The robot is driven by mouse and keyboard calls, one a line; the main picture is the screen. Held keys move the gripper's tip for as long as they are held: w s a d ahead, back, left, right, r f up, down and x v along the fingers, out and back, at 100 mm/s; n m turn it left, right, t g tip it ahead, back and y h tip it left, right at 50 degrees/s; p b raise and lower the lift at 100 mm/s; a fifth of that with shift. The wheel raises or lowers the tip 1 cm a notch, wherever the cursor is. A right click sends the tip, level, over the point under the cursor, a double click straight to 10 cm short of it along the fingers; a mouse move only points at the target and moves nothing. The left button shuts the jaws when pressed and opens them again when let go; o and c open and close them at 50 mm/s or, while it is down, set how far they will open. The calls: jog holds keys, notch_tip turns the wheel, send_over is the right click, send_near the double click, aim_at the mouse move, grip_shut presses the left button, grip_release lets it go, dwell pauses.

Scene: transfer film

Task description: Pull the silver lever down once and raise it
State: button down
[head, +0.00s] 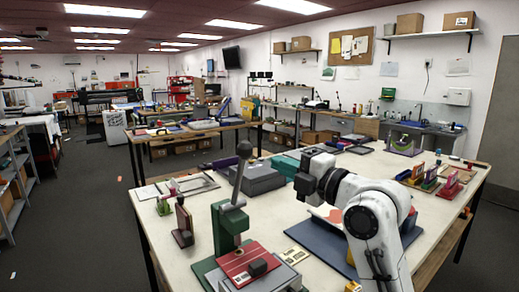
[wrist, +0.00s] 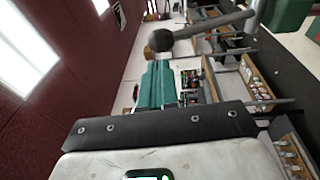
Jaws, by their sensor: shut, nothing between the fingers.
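The silver lever (head: 239,180) is a grey rod with a dark ball knob (head: 244,149), standing nearly upright with a slight tilt on a green press (head: 229,228) at the table's front left. In the wrist view the lever's rod (wrist: 213,25) runs sideways across the top, its knob (wrist: 160,40) at the left end. Part of the green press (wrist: 287,18) shows at the upper right corner. My gripper (head: 303,184) is shut and empty, to the right of the lever and apart from it.
The press has a red plate (head: 238,260) at its front. A blue mat (head: 318,240) lies under my arm. Racks with coloured items (head: 450,187) stand at right.

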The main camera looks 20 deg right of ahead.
aim_at(250, 144)
jog(key=p+x, duration=0.2)
jog(key=x, duration=0.4)
jog(key=shift+w+a+r, duration=0.1)
jog(key=shift+w+a, duration=0.05)
jog(key=shift+w, duration=0.1)
jog(key=shift+w+a, duration=0.1)
jog(key=shift+w, duration=0.15)
jog(key=shift+w+a, duration=0.1)
jog(key=shift+w, duration=0.1)
jog(key=shift+w+a+b, duration=0.1)
jog(key=shift+w+b, duration=0.2)
jog(key=shift+b, duration=0.45)
jog(key=shift+w+a+r+g+h, duration=0.15)
jog(key=shift+w+r+g, duration=0.1)
jog(key=shift+w+r, duration=0.2)
jog(key=shift+w+a+r+g+h, duration=0.15)
jog(key=shift+w+r+g, duration=0.1)
jog(key=shift+w+r, duration=0.25)
jog(key=shift+f, duration=0.1)
